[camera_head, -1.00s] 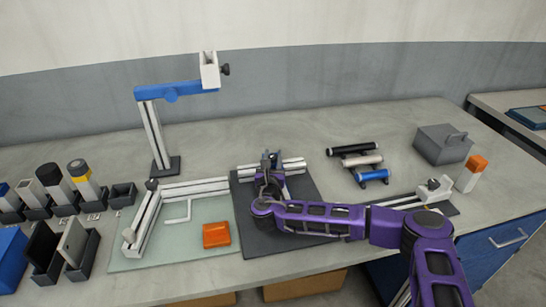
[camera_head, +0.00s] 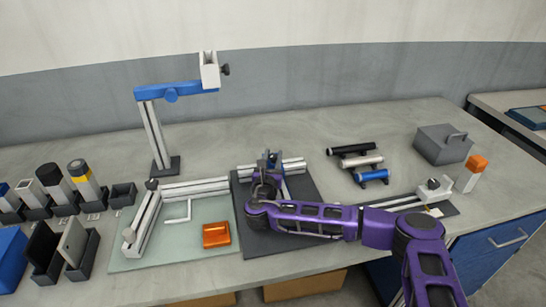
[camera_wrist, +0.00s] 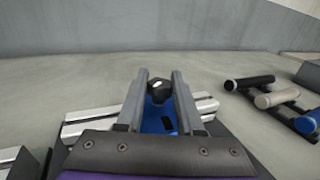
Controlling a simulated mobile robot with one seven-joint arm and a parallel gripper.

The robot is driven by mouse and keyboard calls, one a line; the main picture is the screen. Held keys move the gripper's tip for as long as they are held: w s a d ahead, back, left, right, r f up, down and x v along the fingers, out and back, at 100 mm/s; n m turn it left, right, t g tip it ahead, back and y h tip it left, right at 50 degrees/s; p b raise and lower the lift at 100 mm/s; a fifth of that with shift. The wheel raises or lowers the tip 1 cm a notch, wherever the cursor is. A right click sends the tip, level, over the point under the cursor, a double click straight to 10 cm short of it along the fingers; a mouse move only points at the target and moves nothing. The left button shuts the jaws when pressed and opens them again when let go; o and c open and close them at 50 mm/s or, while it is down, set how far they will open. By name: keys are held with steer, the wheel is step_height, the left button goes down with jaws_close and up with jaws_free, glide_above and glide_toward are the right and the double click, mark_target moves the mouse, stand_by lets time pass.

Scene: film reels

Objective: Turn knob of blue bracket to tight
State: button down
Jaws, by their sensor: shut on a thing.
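The blue bracket (camera_wrist: 158,121) sits at the joint of silver rails on a dark mat (camera_head: 305,232). Its black knob (camera_wrist: 159,91) is between the two grey fingertips of my gripper (camera_wrist: 159,82) in the wrist view. My gripper is shut on the knob. In the head view my gripper (camera_head: 268,172) is over the bracket, which is mostly hidden, with a bit of blue showing. I cannot tell from the frames how tight the knob is.
A frame corner with an orange block (camera_head: 216,235) and hex key (camera_head: 177,213) lies on a pale mat to the left. Black, silver and blue cylinders (camera_head: 372,176) lie to the right. A blue-armed stand (camera_head: 177,92) rises at the back left.

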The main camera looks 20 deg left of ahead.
steer(key=shift+m+g+h, duration=0.15)
steer(key=shift+m+h, duration=1.25)
steer(key=shift+h, duration=0.8)
steer(key=shift+m+g+h, duration=0.15)
steer(key=shift+m+h, duration=1.25)
steer(key=shift+h, duration=0.8)
steer(key=shift+m+g+h+b, duration=1.15)
steer(key=shift+m+h, duration=0.45)
steer(key=shift+h, duration=0.6)
stand_by(0.5)
steer(key=c, duration=0.5)
jaws_free()
steer(key=shift+c, duration=0.2)
steer(key=shift+s+a, duration=0.15)
